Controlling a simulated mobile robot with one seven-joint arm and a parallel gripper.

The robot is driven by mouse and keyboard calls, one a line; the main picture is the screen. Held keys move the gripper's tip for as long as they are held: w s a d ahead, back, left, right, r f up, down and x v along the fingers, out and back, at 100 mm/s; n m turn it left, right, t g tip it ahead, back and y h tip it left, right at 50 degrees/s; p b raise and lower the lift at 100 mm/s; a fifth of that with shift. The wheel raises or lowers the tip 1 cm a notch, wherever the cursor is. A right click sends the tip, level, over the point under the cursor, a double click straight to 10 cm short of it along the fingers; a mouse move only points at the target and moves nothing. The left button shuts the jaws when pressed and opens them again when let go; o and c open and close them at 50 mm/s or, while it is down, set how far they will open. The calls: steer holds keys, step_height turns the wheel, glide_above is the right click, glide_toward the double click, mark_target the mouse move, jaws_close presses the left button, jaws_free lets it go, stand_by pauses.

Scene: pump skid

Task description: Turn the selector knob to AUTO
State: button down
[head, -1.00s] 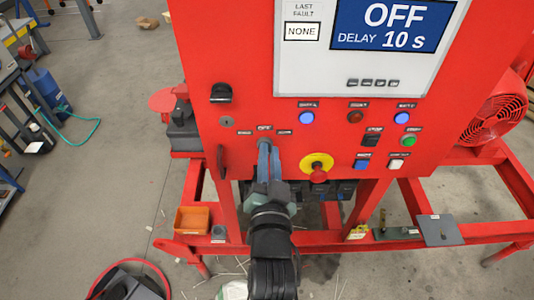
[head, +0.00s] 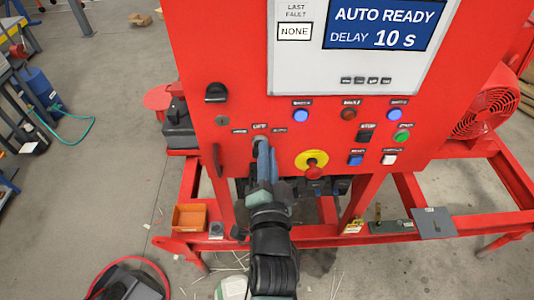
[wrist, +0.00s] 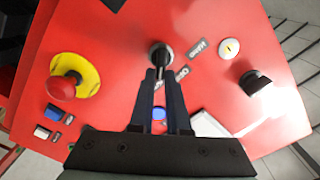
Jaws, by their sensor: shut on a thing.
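The selector knob (wrist: 160,54) is a round dark-grey knob on the red panel, with its grip mostly hidden between my fingers. In the head view the knob (head: 260,139) sits under a small label reading OFF, with a label on each side. My gripper (wrist: 160,74) reaches straight at the panel and is shut on the knob; in the head view my gripper (head: 263,148) covers its lower part. The display (head: 385,25) above reads AUTO READY, DELAY 10 s. The knob's pointer angle cannot be made out.
A red mushroom button on a yellow disc (head: 322,158) is right of the knob. Lit buttons (head: 302,115) sit above right. An orange bin (head: 189,217) stands on the lower frame.

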steer(key=c, duration=0.9)
jaws_free()
steer(key=s+b, duration=0.5)
steer(key=s, duration=0.8)
